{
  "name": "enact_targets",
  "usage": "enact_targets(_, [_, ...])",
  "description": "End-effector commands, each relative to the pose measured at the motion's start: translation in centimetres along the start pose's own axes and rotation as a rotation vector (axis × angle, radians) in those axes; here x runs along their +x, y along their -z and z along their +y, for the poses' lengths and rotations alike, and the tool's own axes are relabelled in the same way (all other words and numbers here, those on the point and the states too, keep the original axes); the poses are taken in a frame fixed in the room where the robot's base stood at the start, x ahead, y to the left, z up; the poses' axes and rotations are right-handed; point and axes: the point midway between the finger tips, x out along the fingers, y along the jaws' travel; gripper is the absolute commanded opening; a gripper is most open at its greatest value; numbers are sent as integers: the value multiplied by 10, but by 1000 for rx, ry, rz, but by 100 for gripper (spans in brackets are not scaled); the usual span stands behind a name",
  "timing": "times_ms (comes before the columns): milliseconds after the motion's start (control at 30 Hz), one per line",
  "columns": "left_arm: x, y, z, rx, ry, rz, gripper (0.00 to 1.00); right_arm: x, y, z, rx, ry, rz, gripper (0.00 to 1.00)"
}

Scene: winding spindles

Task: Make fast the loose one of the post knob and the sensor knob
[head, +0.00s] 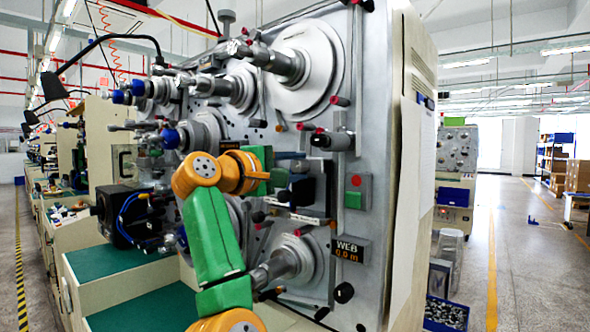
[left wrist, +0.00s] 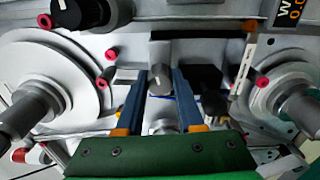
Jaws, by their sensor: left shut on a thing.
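My left gripper (head: 289,167) reaches to the machine's front panel in the head view. In the left wrist view its two blue fingers (left wrist: 162,96) are closed on the sides of a grey round knob (left wrist: 160,80) with a white mark on its face. A larger black knob (left wrist: 85,12), also with a white mark, stands apart from the gripper at the upper left of that view; it shows in the head view (head: 333,141) above and right of the gripper. I cannot tell by name which is the post knob and which the sensor knob. My right gripper is out of view.
Spindles with discs flank the gripper in the left wrist view, left (left wrist: 45,85) and right (left wrist: 295,95). A small black knob (left wrist: 213,104) stands close to the right finger. Red-tipped pegs stick out nearby. The WEB display (head: 350,249) is lower right in the head view.

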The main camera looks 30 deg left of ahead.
Motion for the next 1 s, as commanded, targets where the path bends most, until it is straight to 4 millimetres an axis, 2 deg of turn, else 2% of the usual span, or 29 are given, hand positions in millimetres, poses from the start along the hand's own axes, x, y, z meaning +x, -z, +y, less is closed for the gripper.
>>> enact_targets(600, [0,1,0,556,-1,3,0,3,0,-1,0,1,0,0])
enact_targets(1000, [0,1,0,772,-2,3,0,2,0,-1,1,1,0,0])
